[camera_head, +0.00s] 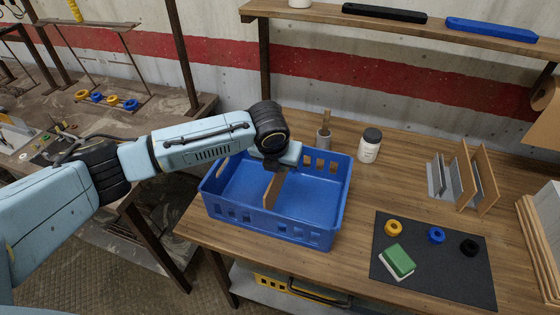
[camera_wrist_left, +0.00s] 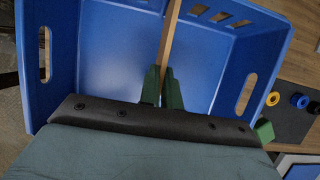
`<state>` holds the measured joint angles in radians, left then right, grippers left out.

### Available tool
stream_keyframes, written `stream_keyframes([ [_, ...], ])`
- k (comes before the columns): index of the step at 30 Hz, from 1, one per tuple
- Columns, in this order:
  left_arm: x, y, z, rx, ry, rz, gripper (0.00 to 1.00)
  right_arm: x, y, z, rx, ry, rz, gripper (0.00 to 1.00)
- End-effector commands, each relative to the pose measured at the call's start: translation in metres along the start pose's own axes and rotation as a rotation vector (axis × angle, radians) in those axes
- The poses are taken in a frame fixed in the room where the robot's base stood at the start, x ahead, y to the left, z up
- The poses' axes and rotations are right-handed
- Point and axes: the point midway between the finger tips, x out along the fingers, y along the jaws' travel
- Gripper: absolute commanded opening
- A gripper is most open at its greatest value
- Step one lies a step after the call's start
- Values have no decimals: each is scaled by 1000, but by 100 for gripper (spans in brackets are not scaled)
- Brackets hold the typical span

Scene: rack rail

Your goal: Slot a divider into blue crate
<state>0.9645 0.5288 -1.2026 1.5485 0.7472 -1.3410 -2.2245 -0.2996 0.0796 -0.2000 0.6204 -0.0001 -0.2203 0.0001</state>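The blue crate (camera_head: 290,225) stands on the wooden table, its open top facing up. My left gripper (camera_head: 275,168) is over the crate and reaches into it from above. It is shut on a thin wooden divider (camera_head: 270,192), which stands upright inside the crate. In the left wrist view, the divider (camera_wrist_left: 171,35) runs between the two green fingertips (camera_wrist_left: 163,85), with the crate walls (camera_wrist_left: 50,50) around it. Whether the divider's lower edge sits in a slot is hidden. My right gripper is not in view.
A rack (camera_head: 440,178) with upright panels stands at the right. A dark mat (camera_head: 430,285) holds yellow, blue and black rings and a green block (camera_head: 397,259).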

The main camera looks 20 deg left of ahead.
Motion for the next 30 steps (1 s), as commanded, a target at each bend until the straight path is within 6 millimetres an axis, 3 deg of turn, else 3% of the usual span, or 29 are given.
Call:
stream_keyframes([
  [30, 36, 0, -15, 1, 0, 0, 0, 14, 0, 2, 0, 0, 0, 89],
])
